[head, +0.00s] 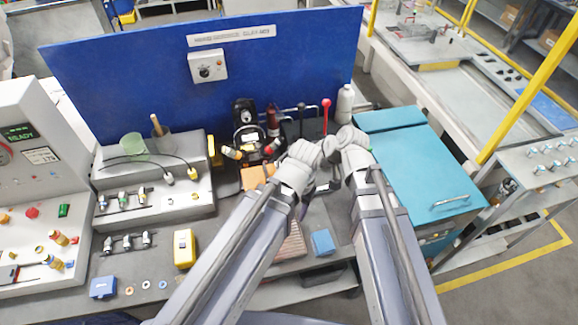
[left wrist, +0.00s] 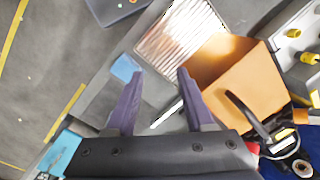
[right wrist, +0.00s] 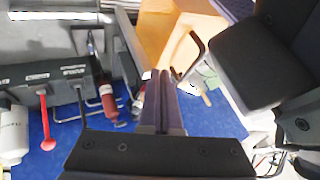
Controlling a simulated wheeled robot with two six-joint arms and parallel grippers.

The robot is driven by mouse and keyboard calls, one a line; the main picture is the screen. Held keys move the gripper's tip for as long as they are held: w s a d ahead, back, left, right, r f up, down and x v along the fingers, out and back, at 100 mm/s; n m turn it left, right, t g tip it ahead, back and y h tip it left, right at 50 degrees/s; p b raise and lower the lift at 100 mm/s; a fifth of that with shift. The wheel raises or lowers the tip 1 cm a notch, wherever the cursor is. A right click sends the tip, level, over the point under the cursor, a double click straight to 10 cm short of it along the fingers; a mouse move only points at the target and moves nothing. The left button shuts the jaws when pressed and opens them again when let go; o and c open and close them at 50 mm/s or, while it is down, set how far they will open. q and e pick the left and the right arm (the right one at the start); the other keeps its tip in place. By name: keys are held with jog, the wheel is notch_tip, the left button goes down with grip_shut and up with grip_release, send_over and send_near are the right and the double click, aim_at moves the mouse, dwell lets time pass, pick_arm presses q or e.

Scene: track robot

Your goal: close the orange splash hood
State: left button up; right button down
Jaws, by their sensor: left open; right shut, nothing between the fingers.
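The orange splash hood (head: 255,177) is mostly hidden behind my left arm in the head view. In the left wrist view the hood (left wrist: 245,82) looks like an open box shape with a black bar handle (left wrist: 248,115); it appears raised beside the ribbed metal tray (left wrist: 178,38). My left gripper (left wrist: 160,75) is open and empty, with the hood and handle to the right of its fingers. My right gripper (right wrist: 160,75) is shut and empty. In the right wrist view the handle (right wrist: 190,52) is just right of its fingertips; I cannot tell whether they touch.
A red-knobbed lever (head: 326,104), a black lever and a white bottle (head: 344,103) stand behind the wrists. A blue panel (head: 130,90) closes off the back. A teal cabinet (head: 425,160) stands right. A blue block (head: 322,242) and yellow box (head: 184,248) lie in front.

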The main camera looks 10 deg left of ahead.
pick_arm(q)
notch_tip(320, 180, up, 6)
jog(key=p, duration=0.5)
jog(key=shift+d+f, duration=0.1)
jog(key=shift+d, duration=0.05)
pick_arm(e)
jog(key=v, duration=0.7)
jog(key=shift+d+r, duration=0.2)
jog(key=shift+d, duration=0.15)
